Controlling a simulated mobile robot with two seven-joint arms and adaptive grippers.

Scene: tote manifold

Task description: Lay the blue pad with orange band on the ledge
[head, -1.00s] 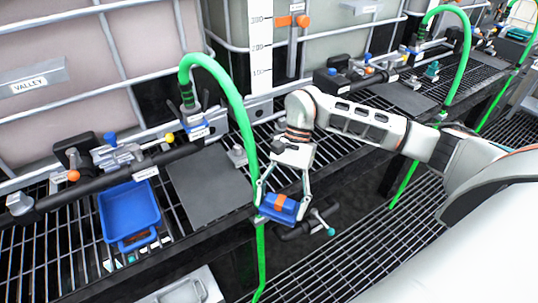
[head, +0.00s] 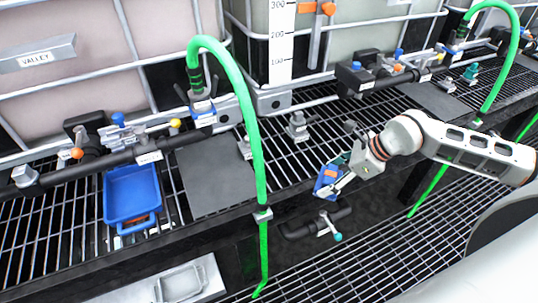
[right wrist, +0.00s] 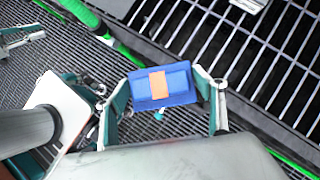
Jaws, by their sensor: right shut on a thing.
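The blue pad with orange band (head: 325,186) is held by my right gripper (head: 335,184), in front of the grated ledge's front edge. In the right wrist view the blue pad (right wrist: 180,82) sits between the two fingers of the right gripper (right wrist: 164,88), its orange band facing the camera. In the head view the pad is tilted and partly covered by the gripper. The grated ledge (head: 291,169) runs behind it, with a flat dark grey plate (head: 215,178) lying on it to the left.
A green hose (head: 252,135) arches down over the ledge, left of the gripper. A blue tray (head: 131,190) stands farther left. A black pipe with a teal-tipped handle (head: 322,224) is below the pad. A small grey fitting (head: 298,127) stands on the ledge; bare grating surrounds it.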

